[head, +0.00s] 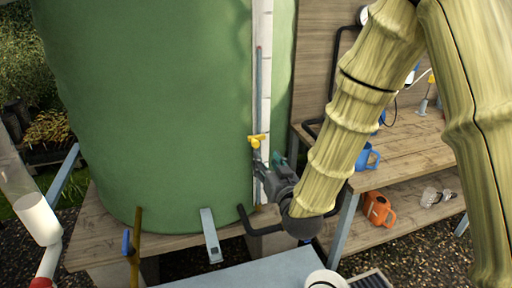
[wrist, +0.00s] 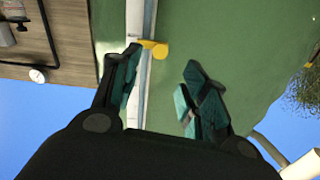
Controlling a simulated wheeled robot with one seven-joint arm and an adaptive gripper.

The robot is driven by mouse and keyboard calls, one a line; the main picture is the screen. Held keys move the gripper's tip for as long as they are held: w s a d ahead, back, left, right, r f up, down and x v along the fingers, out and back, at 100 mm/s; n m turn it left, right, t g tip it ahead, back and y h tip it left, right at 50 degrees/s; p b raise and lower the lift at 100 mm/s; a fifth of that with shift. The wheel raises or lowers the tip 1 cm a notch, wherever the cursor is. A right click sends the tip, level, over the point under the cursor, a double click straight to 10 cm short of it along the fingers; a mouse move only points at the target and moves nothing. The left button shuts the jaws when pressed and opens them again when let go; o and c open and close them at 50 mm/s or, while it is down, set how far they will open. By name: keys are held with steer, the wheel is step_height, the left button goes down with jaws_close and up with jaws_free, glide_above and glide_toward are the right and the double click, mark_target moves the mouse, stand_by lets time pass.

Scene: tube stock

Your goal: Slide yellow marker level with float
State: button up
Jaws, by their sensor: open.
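The yellow marker (head: 257,141) sits low on the white gauge strip (head: 266,80) on the front of the green tank (head: 160,100). A thin blue-grey tube (head: 259,95) runs up the strip above the marker. I cannot make out a distinct float. My gripper (head: 268,168) is just below the marker in the head view. In the wrist view my gripper (wrist: 163,72) is open and empty. There the marker (wrist: 157,48) shows beyond the fingertips, closer to the left finger. I cannot tell whether a finger touches it.
A wooden shelf (head: 400,135) at the right holds a blue jug (head: 367,157), with an orange watering can (head: 378,209) lower down. The tank stands on a wooden platform (head: 95,240). A white pipe (head: 37,218) is at the left. A grey bracket (head: 210,236) juts out in front.

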mark_target(256, 145)
steer(key=p+x, duration=0.2)
steer(key=x, duration=0.8)
steer(key=shift+w+a, duration=0.1)
steer(key=shift+w, duration=0.15)
jaws_close()
